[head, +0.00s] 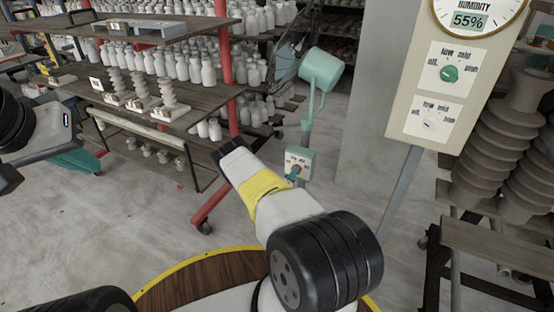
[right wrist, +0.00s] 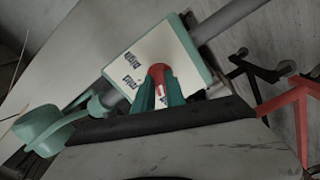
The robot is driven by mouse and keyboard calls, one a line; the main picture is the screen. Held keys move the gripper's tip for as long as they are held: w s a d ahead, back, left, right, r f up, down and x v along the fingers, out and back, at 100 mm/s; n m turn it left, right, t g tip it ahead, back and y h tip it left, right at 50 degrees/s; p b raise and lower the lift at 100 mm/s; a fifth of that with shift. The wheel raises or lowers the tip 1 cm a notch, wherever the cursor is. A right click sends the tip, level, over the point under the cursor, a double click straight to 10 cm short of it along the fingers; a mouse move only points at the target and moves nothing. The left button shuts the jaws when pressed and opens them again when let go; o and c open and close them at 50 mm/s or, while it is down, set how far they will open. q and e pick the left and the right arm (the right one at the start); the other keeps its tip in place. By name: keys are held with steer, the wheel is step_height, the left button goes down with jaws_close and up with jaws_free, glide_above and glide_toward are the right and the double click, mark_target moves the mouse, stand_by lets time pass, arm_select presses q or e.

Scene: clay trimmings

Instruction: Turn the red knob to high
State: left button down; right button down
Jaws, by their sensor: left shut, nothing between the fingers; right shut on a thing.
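The red knob (right wrist: 158,72) is on the white face of a small teal-edged control box (head: 304,158). The box is on a stand below a teal heater-like head (head: 320,70). In the right wrist view, the teal fingers of my right gripper (right wrist: 160,92) are on both sides of the knob and shut on it. In the head view, my right gripper (head: 291,174) is at the front of the box, partly hidden by my arm. The knob's setting is hard to read because the fingers cover part of it. My left gripper (head: 88,162) is shut and empty at the far left, away from the box.
A tall panel (head: 408,75) at the right has a humidity dial, a green knob (head: 450,74) and a white knob (head: 431,123). Shelves of white bottles (head: 180,66) stand at the left. Ribbed grey pieces (head: 490,150) stand at the right. Concrete floor is clear between.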

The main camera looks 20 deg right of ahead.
steer(key=shift+m, duration=0.3)
steer(key=m, duration=2.6)
steer(key=shift+a+f, duration=0.1)
steer(key=shift+a, duration=0.05)
steer(key=shift+m, duration=0.3)
steer(key=c, duration=1.4)
jaws_free()
